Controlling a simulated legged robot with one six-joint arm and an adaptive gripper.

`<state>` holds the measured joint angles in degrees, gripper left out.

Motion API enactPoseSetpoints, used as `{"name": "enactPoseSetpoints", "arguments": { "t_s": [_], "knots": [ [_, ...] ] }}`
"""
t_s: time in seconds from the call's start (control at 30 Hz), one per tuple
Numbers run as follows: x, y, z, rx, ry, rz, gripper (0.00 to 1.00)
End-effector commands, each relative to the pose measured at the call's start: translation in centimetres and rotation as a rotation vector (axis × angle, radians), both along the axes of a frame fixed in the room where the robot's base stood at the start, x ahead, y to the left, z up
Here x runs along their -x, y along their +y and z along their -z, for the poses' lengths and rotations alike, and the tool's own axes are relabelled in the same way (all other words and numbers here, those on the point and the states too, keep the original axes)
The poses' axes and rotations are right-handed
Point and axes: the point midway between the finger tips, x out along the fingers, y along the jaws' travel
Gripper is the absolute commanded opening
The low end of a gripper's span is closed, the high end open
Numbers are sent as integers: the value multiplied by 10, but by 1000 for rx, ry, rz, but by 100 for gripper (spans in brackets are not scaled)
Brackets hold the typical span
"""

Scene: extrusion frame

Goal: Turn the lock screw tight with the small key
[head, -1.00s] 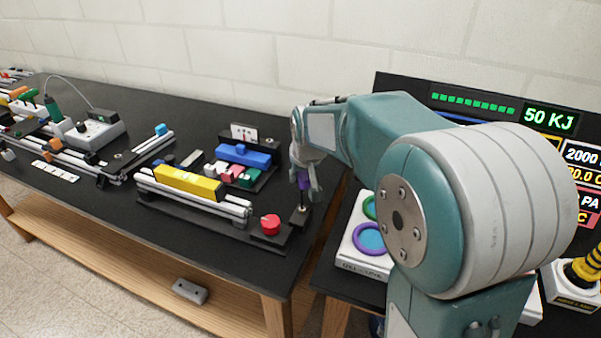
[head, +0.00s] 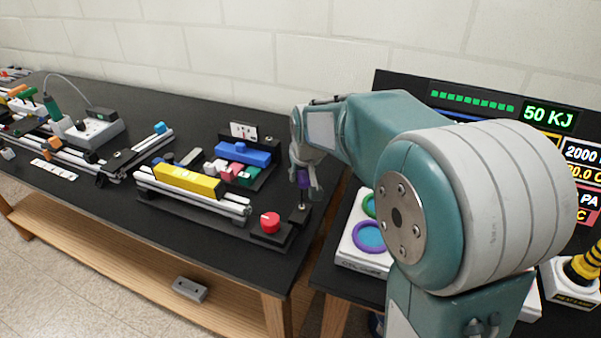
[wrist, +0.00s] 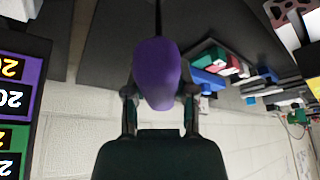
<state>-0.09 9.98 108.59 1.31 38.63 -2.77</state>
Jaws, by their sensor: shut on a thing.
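My gripper (head: 306,182) points down at the right end of the black table. It is shut on the purple handle of the small key (head: 302,177). In the wrist view the purple handle (wrist: 157,72) sits between both fingers, and its thin dark shaft runs out of the top of the picture. In the head view the shaft runs down to a small black block (head: 298,215) at the frame's right end. The lock screw is too small or hidden at the shaft's tip. I cannot tell whether the tip is seated in it.
A red knob (head: 270,222) stands just left of the block. The extrusion frame (head: 195,203) carries a yellow block (head: 187,181). Coloured blocks and a blue bar (head: 243,154) lie behind it. A second table with purple and green rings (head: 369,236) is to the right.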

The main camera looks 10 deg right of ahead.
Motion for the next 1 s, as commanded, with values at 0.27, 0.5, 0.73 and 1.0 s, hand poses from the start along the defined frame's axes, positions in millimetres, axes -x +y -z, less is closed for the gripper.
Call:
{"name": "enactPoseSetpoints", "arguments": {
  "t_s": [0.27, 0.5, 0.73, 1.0],
  "knots": [
    [0, 0, 3, 0, 0, 0, 0],
    [0, 0, 5, 0, -1, 0, 0],
    [0, 0, 7, 0, 0, 24, 0],
    [0, -1, 7, 0, 1, 132, 0]
  ]
}}
